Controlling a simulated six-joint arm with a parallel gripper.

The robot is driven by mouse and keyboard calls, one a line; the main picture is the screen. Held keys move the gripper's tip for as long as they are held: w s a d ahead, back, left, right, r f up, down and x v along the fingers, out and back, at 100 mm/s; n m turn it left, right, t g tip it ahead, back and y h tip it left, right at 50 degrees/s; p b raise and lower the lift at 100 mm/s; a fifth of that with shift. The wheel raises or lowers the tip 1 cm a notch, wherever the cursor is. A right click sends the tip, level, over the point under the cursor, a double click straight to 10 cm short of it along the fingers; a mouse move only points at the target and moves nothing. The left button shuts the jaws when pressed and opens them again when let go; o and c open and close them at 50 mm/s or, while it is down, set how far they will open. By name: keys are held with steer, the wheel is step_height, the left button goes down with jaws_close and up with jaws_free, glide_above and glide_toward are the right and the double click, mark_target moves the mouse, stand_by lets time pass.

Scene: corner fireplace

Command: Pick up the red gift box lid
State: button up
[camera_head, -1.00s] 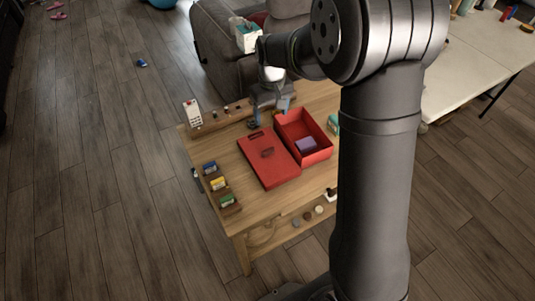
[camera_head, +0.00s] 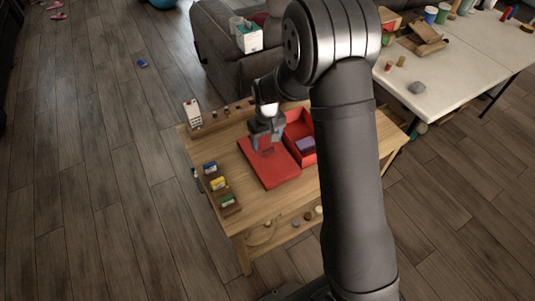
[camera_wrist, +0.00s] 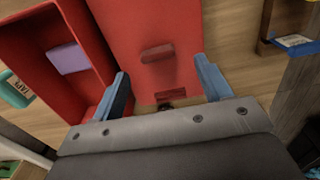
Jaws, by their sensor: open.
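The red gift box lid (camera_head: 270,168) lies flat on the wooden table, left of the open red box. In the wrist view the lid (camera_wrist: 128,30) shows a raised red handle (camera_wrist: 157,53) and a dark slot near its closer edge. My gripper (camera_head: 267,143) is over the far part of the lid. The red box (camera_head: 300,130) holds a purple block (camera_head: 306,145); my arm hides part of the box.
Small blue, yellow and green boxes (camera_head: 218,184) stand along the table's left edge. A white block with markings (camera_head: 192,112) stands at the far left corner. Small round pieces (camera_head: 307,216) lie near the front edge. A white table (camera_head: 450,75) with clutter stands at right.

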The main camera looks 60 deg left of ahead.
mark_target(268, 146)
steer(key=shift+w+a+f, duration=0.1)
steer(key=shift+w+f, duration=0.05)
steer(key=shift+f, duration=1)
steer(key=shift+w+a+f, duration=0.1)
steer(key=shift+f, duration=1)
steer(key=c, duration=1.1)
step_height(268, 146, up, 10)
steer(key=w, duration=0.1)
steer(key=shift+m, duration=0.3)
steer(key=w+r, duration=0.1)
steer(key=w, duration=0.3)
steer(key=w+r, duration=0.2)
steer(key=w, duration=0.3)
steer(key=w+r, duration=0.2)
steer(key=w, duration=0.2)
steer(key=shift+w+a+r, duration=0.25)
steer(key=shift+w, duration=0.15)
